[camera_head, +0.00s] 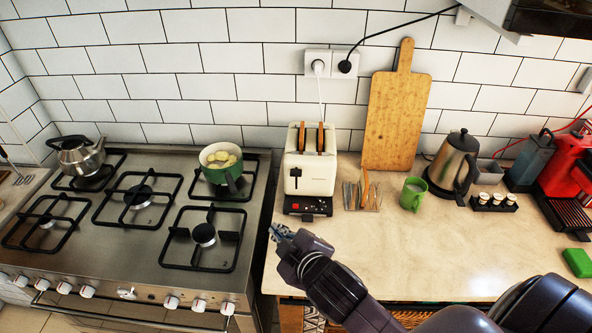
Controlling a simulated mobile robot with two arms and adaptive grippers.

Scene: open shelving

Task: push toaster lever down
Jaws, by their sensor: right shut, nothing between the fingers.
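A cream toaster (309,165) stands on the counter right of the stove, with two slices of bread (321,137) showing in its slots. Its dark lever (295,174) is on the front face, on the upper left part. A dark base with a small red light is at its foot. My right gripper (276,231) is shut and empty. In the picture it is below and left of the toaster, near the counter's left edge, apart from the lever. My left gripper is not in view.
A gas stove (160,268) with a green pot (221,166) and a kettle (78,158) is on the left. A toast rack (362,195), green mug (413,193), cutting board (396,112) and electric kettle (453,163) stand right of the toaster. The front counter is mostly clear.

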